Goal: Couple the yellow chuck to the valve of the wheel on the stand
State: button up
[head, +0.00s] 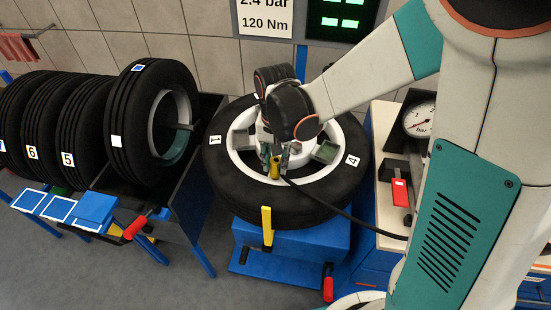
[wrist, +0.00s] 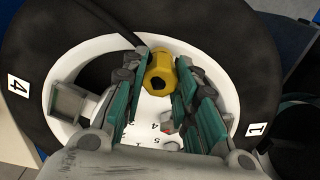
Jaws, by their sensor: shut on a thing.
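The wheel (head: 222,185) lies flat on the blue stand (head: 300,240), with a black tyre, a white rim and labels 1 and 4. My gripper (head: 278,160) is over the wheel's rim, pointing down, shut on the yellow chuck (head: 275,168). In the wrist view the chuck (wrist: 160,72) sits between the ends of the teal fingers (wrist: 162,62), its dark open bore facing the camera. A black hose (head: 350,218) runs from the chuck over the tyre to the right. I cannot make out the valve, nor whether the chuck touches it.
Several tyres (head: 68,130) stand upright in a rack at the left. A yellow upright piece (head: 267,225) is in front of the wheel. A bench at the right holds a pressure gauge (head: 420,118) and a red-marked tool (head: 400,192). A sign (head: 265,18) reads 2.4 bar, 120 Nm.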

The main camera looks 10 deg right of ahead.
aim_at(275, 160)
jog(key=shift+f, duration=0.35)
jog(key=o, duration=1.2)
jog(key=shift+c, duration=0.2)
notch_tip(275, 160, up, 12)
jog(key=shift+s, duration=0.1)
jog(key=s+d+r+n+t, duration=0.4)
jog(key=s+d+t, duration=0.3)
jog(key=s+d, duration=0.3)
jog(key=s, duration=0.3)
